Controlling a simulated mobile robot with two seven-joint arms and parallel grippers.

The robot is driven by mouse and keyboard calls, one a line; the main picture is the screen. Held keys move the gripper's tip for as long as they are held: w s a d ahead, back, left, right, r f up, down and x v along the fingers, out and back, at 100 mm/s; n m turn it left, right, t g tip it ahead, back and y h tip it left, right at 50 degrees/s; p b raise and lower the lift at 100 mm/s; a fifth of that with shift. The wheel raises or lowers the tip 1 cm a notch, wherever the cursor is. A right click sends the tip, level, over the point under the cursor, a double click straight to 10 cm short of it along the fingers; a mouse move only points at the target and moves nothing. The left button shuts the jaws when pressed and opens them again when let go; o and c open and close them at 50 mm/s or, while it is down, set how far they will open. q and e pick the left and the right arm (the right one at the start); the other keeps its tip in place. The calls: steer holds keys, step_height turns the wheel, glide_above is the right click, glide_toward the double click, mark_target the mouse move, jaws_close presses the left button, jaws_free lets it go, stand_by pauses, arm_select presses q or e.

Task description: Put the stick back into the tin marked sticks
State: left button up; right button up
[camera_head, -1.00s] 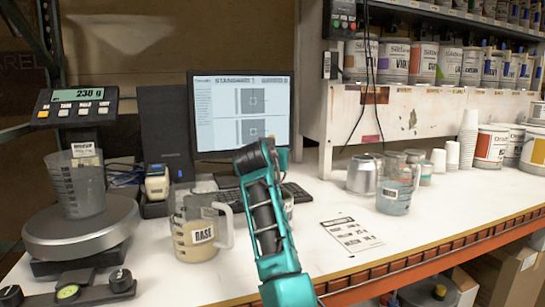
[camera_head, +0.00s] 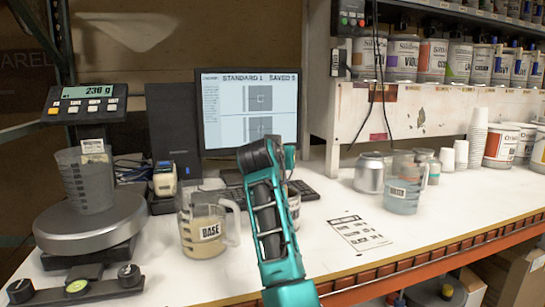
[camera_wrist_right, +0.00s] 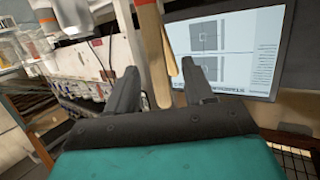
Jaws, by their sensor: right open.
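In the right wrist view, which is upside down, flat wooden sticks (camera_wrist_right: 154,50) stand between the fingers of my right gripper (camera_wrist_right: 160,70). The fingers are open and apart from the sticks. The sticks' lower parts run out of the frame at the top. In the head view my right arm (camera_head: 268,215) reaches from the bottom centre towards the monitor and hides its fingers and the sticks. A small pot (camera_head: 294,194) shows partly behind the arm; I cannot read its label or tell if it is the sticks tin. My left gripper is not in view.
A BASE jug (camera_head: 208,234) stands close left of the arm. A scale (camera_head: 90,222) carrying a jug (camera_head: 86,185) is farther left. The monitor (camera_head: 250,115) and keyboard (camera_head: 315,190) are behind. A metal can (camera_head: 369,174) and another jug (camera_head: 402,195) stand right, beyond a printed sheet (camera_head: 360,233).

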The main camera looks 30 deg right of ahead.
steer(key=v, duration=1)
steer(key=shift+s+a, duration=0.25)
steer(key=shift+s, duration=0.05)
